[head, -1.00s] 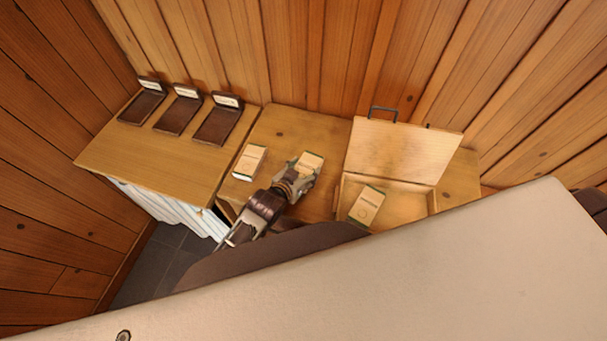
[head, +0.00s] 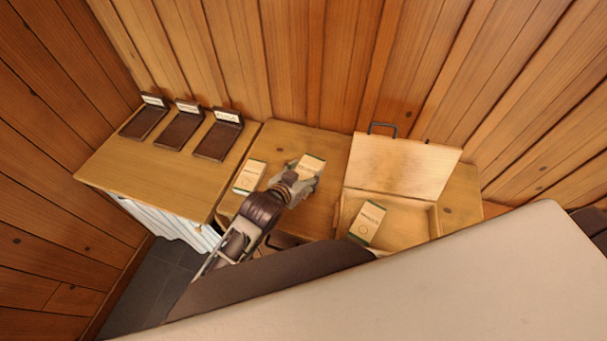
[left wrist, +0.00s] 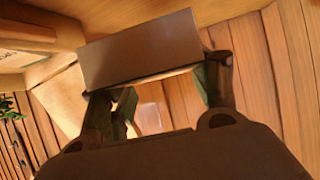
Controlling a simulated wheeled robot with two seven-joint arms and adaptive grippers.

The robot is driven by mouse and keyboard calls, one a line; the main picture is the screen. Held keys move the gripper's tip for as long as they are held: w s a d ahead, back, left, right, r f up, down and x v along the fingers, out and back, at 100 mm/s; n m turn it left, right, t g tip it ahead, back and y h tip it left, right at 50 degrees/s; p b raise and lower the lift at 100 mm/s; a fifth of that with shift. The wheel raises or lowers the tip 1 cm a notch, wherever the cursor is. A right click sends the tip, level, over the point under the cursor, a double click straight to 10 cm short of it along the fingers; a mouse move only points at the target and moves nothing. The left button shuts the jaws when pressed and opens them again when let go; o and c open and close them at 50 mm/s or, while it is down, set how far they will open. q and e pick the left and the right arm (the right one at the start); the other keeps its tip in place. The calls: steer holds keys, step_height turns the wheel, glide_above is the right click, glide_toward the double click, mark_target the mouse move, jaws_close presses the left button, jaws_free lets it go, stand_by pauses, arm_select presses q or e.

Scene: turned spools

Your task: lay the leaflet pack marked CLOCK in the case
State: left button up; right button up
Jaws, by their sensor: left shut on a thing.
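My left gripper (head: 303,178) is shut on a cream leaflet pack (head: 312,163) with a green edge, over the middle of the wooden table. In the left wrist view the held pack (left wrist: 140,50) spans the fingers with its plain brownish face. A second pack (head: 250,176) lies on the table to the left of the gripper. A third pack (head: 367,222) is at the left side of the open wooden case (head: 432,217), tilted in the picture. The print on the packs is too small to read, so I cannot tell which is CLOCK. My right gripper is out of view.
The case's lid (head: 405,165) stands open at the back, with a dark handle (head: 382,128). The right part of the case is empty. Three dark trays (head: 218,140) with white labels stand on the left counter (head: 150,175). Plank walls close off the back.

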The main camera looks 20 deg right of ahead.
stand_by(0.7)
arm_select(q)
steer(key=shift+w+r+n, duration=0.1)
steer(key=shift+r+n, duration=0.05)
steer(key=shift+n, duration=0.15)
steer(key=w+a+r+n+t+y, duration=0.25)
steer(key=w+a+r, duration=0.25)
steer(key=a, duration=0.5)
steer(key=w+a+r+n+t+y, duration=0.1)
steer(key=w+a+r+n+y, duration=0.2)
steer(key=w+a+r, duration=0.5)
steer(key=s+a+f+n+y, duration=0.1)
steer(key=s+a+f, duration=0.15)
steer(key=a, duration=0.45)
steer(key=s+a+f+n+y, duration=0.15)
steer(key=a+f, duration=0.25)
steer(key=a, duration=0.4)
steer(key=s+a+f, duration=0.2)
steer(key=s+f, duration=0.4)
steer(key=f, duration=0.1)
steer(key=shift+a+y, duration=0.15)
steer(key=shift+y, duration=0.15)
steer(key=shift+w+r, duration=0.1)
steer(key=shift+w, duration=0.05)
